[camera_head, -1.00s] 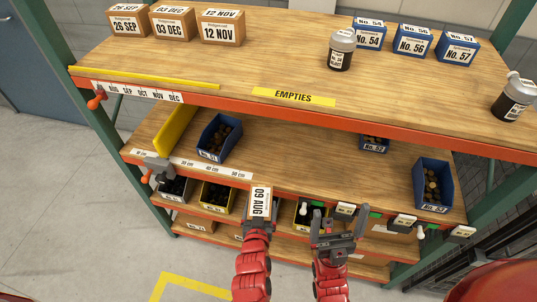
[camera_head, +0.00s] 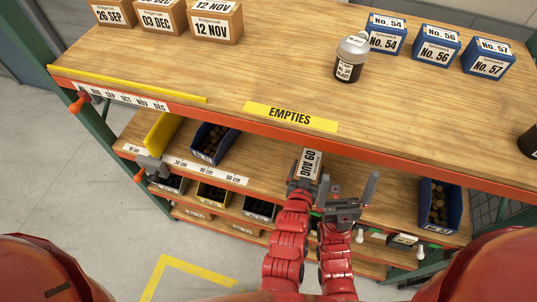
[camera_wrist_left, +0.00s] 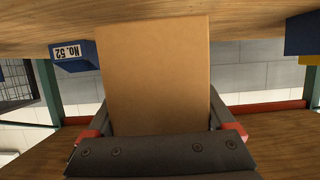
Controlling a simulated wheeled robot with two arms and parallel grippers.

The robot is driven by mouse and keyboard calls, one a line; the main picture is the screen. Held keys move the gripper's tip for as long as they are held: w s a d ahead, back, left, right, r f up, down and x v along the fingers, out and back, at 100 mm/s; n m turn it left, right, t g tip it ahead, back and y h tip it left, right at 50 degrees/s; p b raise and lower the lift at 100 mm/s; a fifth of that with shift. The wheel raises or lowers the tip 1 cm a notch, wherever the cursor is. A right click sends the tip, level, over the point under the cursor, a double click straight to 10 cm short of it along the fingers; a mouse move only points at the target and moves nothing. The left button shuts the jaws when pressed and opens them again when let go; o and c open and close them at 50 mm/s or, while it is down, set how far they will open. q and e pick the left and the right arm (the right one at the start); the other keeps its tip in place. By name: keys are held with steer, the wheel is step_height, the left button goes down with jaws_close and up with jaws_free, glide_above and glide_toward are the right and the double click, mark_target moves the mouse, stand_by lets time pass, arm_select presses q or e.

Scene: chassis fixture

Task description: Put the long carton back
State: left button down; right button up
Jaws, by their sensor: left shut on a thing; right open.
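A carton labelled 09 AUG (camera_head: 309,163) is held in my left gripper (camera_head: 304,182), in front of the shelving and below the top shelf's front edge. In the left wrist view the brown carton (camera_wrist_left: 155,75) fills the middle, between the two fingers of my left gripper (camera_wrist_left: 160,132). My right gripper (camera_head: 350,200) is open and empty, just right of the left one. Three cartons stand at the top shelf's back left: 26 SEP (camera_head: 111,14), 03 DEC (camera_head: 158,20) and 12 NOV (camera_head: 212,28).
The top shelf (camera_head: 270,75) has a yellow strip (camera_head: 130,84), an EMPTIES label (camera_head: 290,116), a dark-bodied jar (camera_head: 349,60) and blue boxes (camera_head: 436,50). The shelf below holds a yellow divider (camera_head: 162,132) and blue bins (camera_head: 440,205). A blue No. 52 bin (camera_wrist_left: 75,56) shows in the left wrist view.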

arm_select(q)
steer(key=a+b, duration=0.1)
steer(key=w+a, duration=0.1)
steer(key=a, duration=0.1)
steer(key=shift+w+a+f+b, duration=0.1)
steer(key=shift+w+a+b, duration=0.1)
steer(key=shift+b, duration=0.2)
steer(key=w+a+b, duration=0.2)
steer(key=a+b, duration=0.1)
steer(key=w+a+b, duration=0.1)
steer(key=a+b, duration=0.2)
steer(key=w+a+f+b, duration=0.1)
steer(key=w+a+b, duration=0.1)
steer(key=a+b, duration=0.1)
steer(key=shift+w+f+b, duration=0.1)
steer(key=shift+w+b, duration=0.2)
steer(key=shift+w+a, duration=0.1)
steer(key=shift+a, duration=0.05)
steer(key=shift+f+b, duration=1.05)
steer(key=shift+f, duration=0.45)
steer(key=shift+f, duration=0.15)
jaws_free()
